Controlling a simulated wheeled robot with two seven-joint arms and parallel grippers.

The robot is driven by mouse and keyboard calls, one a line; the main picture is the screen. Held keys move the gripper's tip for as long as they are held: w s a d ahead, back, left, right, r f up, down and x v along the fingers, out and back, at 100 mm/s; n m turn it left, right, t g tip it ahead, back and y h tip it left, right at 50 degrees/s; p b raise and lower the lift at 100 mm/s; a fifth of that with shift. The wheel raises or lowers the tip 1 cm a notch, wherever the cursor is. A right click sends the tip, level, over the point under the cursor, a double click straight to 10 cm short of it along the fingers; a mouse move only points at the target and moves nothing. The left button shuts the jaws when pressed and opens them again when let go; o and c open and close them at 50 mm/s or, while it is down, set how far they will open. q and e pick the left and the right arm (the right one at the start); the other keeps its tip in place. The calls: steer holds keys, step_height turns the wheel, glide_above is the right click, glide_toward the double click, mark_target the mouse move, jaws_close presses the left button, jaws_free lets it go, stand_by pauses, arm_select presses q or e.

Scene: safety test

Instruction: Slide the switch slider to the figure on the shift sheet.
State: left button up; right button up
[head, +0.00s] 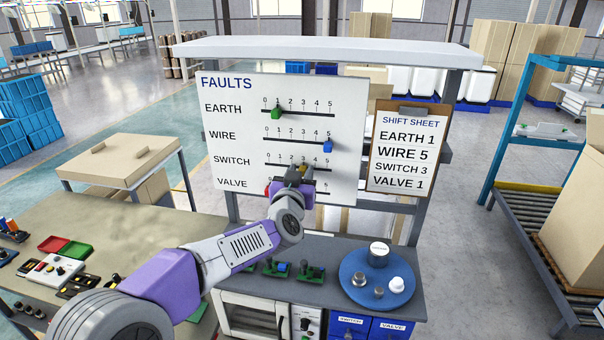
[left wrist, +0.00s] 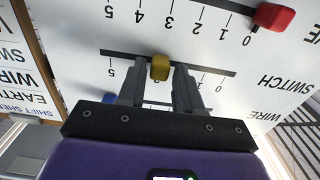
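The yellow switch slider (left wrist: 160,67) sits on its track at about 3, also seen in the head view (head: 303,167). My left gripper (left wrist: 160,80) is at the board, one finger on each side of the slider, with a narrow gap seeming to show beside each finger. In the head view my left gripper (head: 299,176) hides part of the switch and valve rows. The shift sheet (head: 404,150) hangs right of the faults board (head: 232,145) and reads earth 1, wire 5, switch 3, valve 1. My right gripper is not in view.
The green earth slider (head: 276,113) is at about 1 and the blue wire slider (head: 327,146) at 5. The red valve slider (left wrist: 274,16) is near 0. Below the board, a bench holds a blue round tray (head: 352,293) with several metal and white pieces.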

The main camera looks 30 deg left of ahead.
arm_select(q)
steer(key=shift+o, duration=0.8)
steer(key=b+v, duration=0.1)
steer(key=v, duration=0.6)
steer(key=shift+s, duration=0.3)
steer(key=shift+d, duration=0.1)
